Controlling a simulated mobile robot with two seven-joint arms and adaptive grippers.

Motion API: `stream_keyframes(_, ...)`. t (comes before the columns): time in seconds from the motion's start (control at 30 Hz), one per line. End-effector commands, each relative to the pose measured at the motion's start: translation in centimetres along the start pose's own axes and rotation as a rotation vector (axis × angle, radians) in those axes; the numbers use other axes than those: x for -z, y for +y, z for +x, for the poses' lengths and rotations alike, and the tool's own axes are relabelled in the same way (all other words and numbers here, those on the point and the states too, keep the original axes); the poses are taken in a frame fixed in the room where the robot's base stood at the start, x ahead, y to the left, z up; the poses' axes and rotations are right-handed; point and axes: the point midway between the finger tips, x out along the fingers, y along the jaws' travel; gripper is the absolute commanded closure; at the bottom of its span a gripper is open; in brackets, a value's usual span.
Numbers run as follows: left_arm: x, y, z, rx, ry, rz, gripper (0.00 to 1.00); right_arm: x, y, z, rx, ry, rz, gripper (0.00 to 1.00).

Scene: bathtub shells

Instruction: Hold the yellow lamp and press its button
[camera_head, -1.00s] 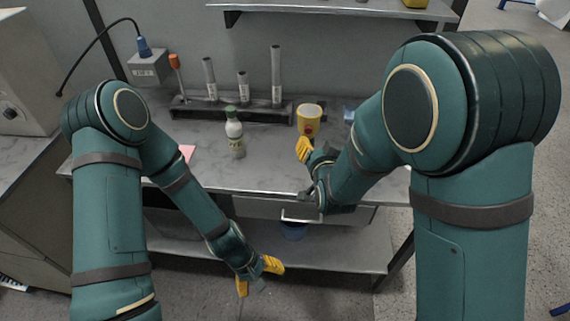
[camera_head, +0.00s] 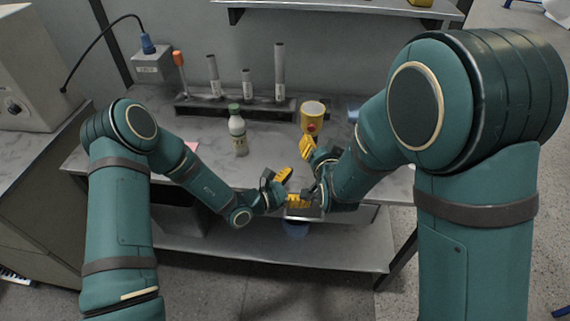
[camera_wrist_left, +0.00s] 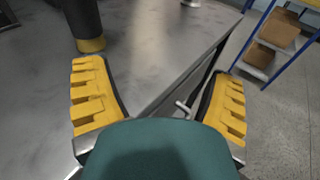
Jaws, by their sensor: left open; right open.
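The yellow lamp (camera_head: 312,117) stands upright on the table, with a pale top and a red button on its front. My right gripper (camera_head: 309,168) is open just in front of the lamp, apart from it as far as I can see. My left gripper (camera_head: 290,187) is open and empty near the table's front edge, just left of my right gripper. In the left wrist view its yellow finger pads (camera_wrist_left: 160,100) are spread wide. A dark upright shape with a yellow lower end is at the top left there; I cannot tell what it is.
A white and green bottle (camera_head: 238,132) stands left of the lamp. A dark rack (camera_head: 235,107) with grey tubes is behind it. A drawer handle (camera_wrist_left: 183,107) sticks out below the table edge. A blue-framed shelf (camera_wrist_left: 275,40) stands beyond the table.

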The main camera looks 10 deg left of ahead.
Motion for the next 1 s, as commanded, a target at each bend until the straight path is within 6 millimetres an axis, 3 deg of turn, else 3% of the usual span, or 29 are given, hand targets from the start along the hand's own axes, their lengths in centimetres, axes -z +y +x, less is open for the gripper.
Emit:
stream_keyframes(0.1, -0.9, 3.7, 0.1, -0.157, -0.066, -0.040, 0.16, 0.0, 0.0, 0.0, 0.000, 0.000, 0.000, 0.54)
stream_keyframes(0.3, -1.6, 7.0, -0.3, -0.304, -0.121, -0.068, 0.16, 0.0, 0.0, 0.0, 0.000, 0.000, 0.000, 0.54)
stream_keyframes(0.57, -1.9, 8.2, 1.6, -0.326, -0.130, -0.071, 0.16, 0.0, 0.0, 0.0, 0.000, 0.000, 0.000, 0.54)
stream_keyframes(1.0, -2.8, 10.7, 9.0, -0.324, -0.130, -0.070, 0.16, 0.0, 0.0, 0.0, 0.000, 0.000, 0.000, 0.54)
